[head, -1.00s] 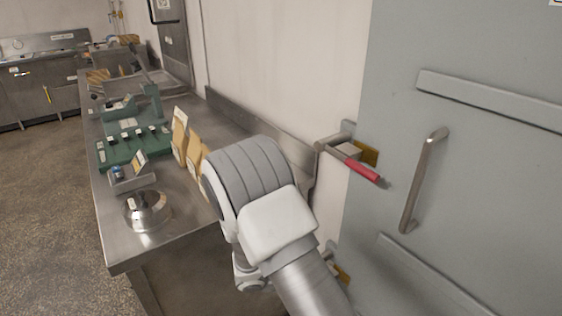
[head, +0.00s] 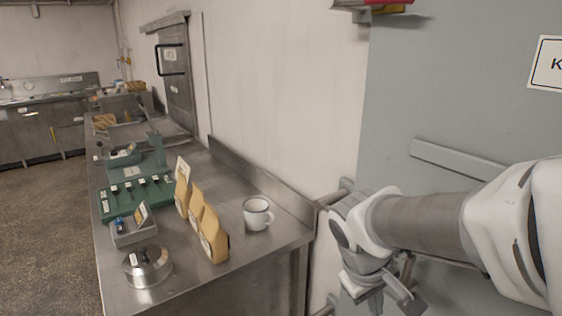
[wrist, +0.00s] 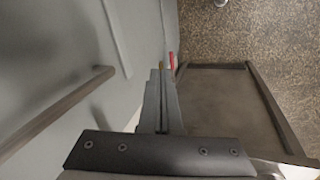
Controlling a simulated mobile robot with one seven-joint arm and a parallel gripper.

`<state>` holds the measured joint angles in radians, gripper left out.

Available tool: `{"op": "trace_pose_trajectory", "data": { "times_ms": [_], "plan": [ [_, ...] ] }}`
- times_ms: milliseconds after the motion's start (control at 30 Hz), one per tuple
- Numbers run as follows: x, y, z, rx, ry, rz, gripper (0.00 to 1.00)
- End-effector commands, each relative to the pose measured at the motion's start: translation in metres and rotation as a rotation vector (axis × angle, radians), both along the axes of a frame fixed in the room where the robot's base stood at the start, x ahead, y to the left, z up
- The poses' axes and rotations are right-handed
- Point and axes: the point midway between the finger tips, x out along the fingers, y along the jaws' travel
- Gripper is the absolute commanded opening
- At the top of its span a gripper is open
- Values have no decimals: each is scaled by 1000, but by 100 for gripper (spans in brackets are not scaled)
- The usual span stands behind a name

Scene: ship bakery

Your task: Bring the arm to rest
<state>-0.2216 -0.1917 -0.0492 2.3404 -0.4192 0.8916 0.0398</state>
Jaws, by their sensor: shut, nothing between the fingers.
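My gripper (head: 388,296) is at the lower right of the head view, in front of the grey door (head: 400,90), pointing downward. My arm reaches in from the right edge and hides part of the door and its handle. In the wrist view the fingers (wrist: 161,100) are together and hold nothing. A red-tipped lever (wrist: 171,61) shows just beyond the fingertips; I cannot tell whether they touch it.
A door handle bar (wrist: 60,108) runs along the wrist view's left. Floor is open at far left.

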Motion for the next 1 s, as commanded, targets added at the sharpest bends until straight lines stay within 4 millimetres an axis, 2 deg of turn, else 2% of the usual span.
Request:
{"op": "trace_pose_trajectory", "data": {
  "times_ms": [33, 100, 400, 633, 1000],
  "plan": [
    [-9, -1, 15, 41, -38, -38, 0],
    [-20, 0, 29, 97, -81, -83, 0],
    [-64, 11, 78, 314, -267, -240, 0],
    [-80, 18, 93, 395, -340, -287, 0],
    [-81, 18, 93, 402, -345, -291, 0]
  ]
}}
